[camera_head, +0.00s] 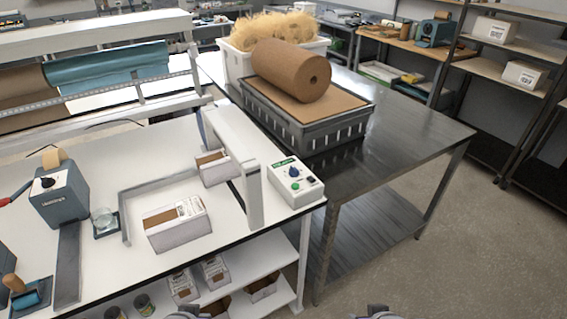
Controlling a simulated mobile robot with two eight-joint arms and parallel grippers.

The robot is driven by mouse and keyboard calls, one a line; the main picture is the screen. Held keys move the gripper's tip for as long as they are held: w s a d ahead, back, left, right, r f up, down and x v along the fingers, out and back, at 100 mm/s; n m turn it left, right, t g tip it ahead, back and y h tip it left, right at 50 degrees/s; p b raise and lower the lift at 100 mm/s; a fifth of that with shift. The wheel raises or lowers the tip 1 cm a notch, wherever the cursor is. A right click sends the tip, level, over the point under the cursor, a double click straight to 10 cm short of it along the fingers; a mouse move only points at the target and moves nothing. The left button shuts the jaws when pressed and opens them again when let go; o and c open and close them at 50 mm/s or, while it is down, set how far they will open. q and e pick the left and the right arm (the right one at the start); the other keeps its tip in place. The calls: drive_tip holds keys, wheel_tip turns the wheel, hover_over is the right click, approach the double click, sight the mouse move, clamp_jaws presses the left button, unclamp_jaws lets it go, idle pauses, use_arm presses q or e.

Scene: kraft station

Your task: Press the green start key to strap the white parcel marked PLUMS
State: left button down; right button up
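A control box (296,184) sits at the right end of the white bench. On its top are a green label, a blue knob (293,172), a small green key (296,187) and a dark key (310,180). A white arch (238,150) stands left of the box. One white parcel (213,172) with a brown top stands at the arch's left side. Another white parcel (180,228) lies nearer on the bench. I cannot read PLUMS on either. Only small dark tips of my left gripper (186,313) and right gripper (382,312) show at the bottom edge, far from the box.
A steel table (400,130) behind holds a grey crate (312,136) with a brown paper roll (290,70). Floor at lower right is clear.

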drive_tip(key=shift+c, duration=0.3)
clamp_jaws()
idle(1.3)
